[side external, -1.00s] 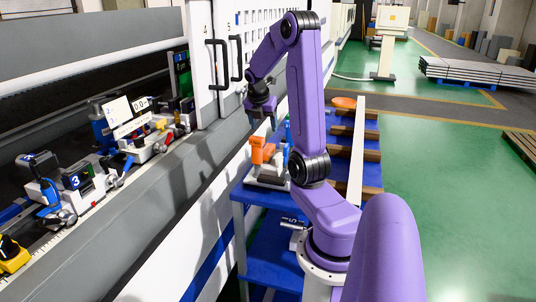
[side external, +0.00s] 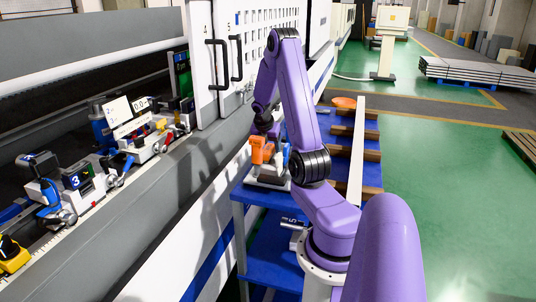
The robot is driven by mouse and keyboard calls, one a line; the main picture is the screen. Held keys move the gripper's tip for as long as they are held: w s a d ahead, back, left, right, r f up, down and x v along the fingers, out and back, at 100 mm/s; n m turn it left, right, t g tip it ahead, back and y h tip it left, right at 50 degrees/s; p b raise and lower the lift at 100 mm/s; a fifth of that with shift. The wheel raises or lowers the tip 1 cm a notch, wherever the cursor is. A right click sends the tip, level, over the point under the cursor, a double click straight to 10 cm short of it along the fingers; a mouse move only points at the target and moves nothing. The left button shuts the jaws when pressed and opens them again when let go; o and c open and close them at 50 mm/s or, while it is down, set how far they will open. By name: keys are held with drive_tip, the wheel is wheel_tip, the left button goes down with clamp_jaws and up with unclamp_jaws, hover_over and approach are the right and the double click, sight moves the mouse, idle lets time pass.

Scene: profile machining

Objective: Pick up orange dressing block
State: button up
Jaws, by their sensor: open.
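The orange block (side external: 257,151) stands on a pale holder at the near left end of the blue cart top. My gripper (side external: 273,132) is low over the cart, just behind and above the orange block in this view. It is open. Its fingertips are small and partly hidden by the block and my arm, so I cannot tell whether they touch it.
The white machine with its cabinet doors (side external: 205,60) and grey rail stands close on the left. A long white bar (side external: 357,150) lies over brown supports on the right.

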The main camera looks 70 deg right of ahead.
drive_tip(key=shift+d+f, duration=0.25)
drive_tip(key=shift+f, duration=0.3)
drive_tip(key=shift+c, duration=0.3)
drive_tip(key=c, duration=1.1)
drive_tip(key=shift+c, duration=0.2)
